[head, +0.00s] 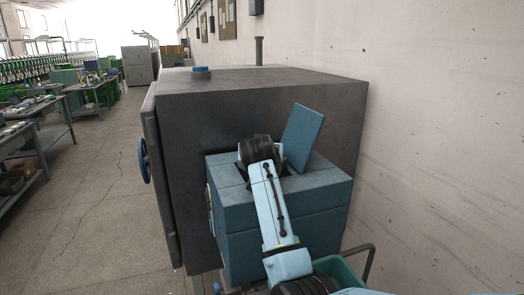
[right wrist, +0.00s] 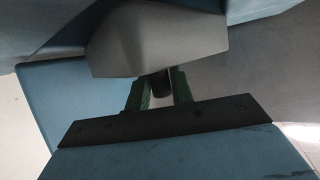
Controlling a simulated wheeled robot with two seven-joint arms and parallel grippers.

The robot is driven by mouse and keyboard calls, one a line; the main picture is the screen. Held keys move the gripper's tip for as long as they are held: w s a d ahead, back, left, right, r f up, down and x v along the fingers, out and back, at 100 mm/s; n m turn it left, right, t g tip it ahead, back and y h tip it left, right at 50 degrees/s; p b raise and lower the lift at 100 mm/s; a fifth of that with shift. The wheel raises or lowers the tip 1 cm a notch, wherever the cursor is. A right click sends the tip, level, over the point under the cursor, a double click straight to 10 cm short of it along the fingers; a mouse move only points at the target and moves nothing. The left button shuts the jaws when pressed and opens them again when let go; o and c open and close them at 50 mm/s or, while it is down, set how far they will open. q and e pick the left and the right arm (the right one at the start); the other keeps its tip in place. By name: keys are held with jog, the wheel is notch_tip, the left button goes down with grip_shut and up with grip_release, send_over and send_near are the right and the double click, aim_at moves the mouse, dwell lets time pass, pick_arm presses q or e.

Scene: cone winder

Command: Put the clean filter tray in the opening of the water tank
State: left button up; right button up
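The blue water tank (head: 285,225) stands against the front of a big dark grey cabinet. Its top opening (head: 236,172) shows in part, with a blue lid panel (head: 304,136) tilted up beside it. My right arm reaches over the tank, and its dark wrist covers much of the opening; its fingers are hidden in the head view. In the right wrist view my right gripper (right wrist: 160,92) has green fingers on both sides of a dark handle-like stub under a grey body, apparently the filter tray (right wrist: 155,40). How deep the tray sits is hidden. My left gripper is not in view.
The dark grey cabinet (head: 185,120) has a blue handwheel (head: 143,161) on its left side. A teal bin (head: 340,268) with a metal rail is at the tank's lower right. A wall closes off the right. The floor (head: 90,220) at left is open, with workbenches beyond.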

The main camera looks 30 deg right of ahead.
jog(key=o, duration=0.3)
jog(key=shift+r, duration=0.1)
jog(key=shift+s+r, duration=0.1)
jog(key=shift+r, duration=0.6)
jog(key=v, duration=0.6)
jog(key=b+v, duration=0.1)
jog(key=v, duration=0.4)
jog(key=shift+s+a+f, duration=0.1)
jog(key=shift+s+a, duration=0.2)
